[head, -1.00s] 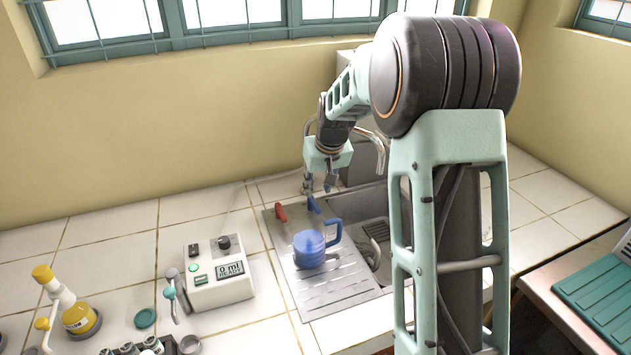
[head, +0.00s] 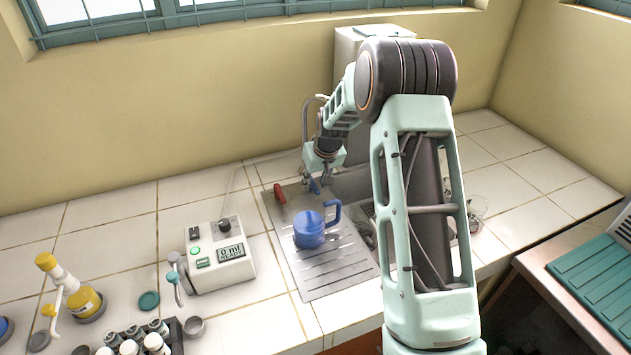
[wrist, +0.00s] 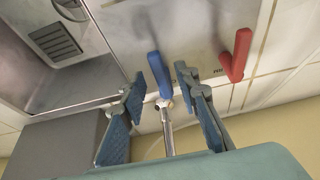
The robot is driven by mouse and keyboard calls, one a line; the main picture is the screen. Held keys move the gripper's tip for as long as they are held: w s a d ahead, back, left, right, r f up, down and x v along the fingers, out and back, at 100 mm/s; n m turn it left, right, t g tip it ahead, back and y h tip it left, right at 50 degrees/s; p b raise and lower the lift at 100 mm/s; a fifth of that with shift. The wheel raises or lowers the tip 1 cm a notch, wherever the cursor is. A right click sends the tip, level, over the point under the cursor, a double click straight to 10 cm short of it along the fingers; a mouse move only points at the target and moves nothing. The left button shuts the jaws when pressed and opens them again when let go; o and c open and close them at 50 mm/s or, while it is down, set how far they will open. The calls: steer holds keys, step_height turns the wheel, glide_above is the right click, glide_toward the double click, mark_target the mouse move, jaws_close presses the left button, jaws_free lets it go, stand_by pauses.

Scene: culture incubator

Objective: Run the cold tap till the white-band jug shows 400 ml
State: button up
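The blue tap lever (head: 315,187) stands at the back of the steel sink unit; it also shows in the wrist view (wrist: 159,72). The red lever (head: 280,194) is left of it in the head view and shows right of it in the wrist view (wrist: 236,56). My gripper (head: 317,182) is open over the blue lever. In the wrist view its two fingers (wrist: 158,88) stand apart, one on each side of the lever, with no clear contact. A blue jug (head: 309,232) stands on the drainboard; I cannot make out a white band on it.
A white box with a display (head: 231,253) reading 0 ml stands left of the drainboard (head: 335,272). A clear glass-like item (head: 476,209) sits right of the sink, partly behind my arm. Bottles and a vial rack (head: 178,335) are at the left front.

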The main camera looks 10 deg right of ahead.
steer(key=shift+w+f, duration=0.15)
steer(key=shift+f, duration=0.1)
steer(key=shift+c, duration=0.4)
jaws_close()
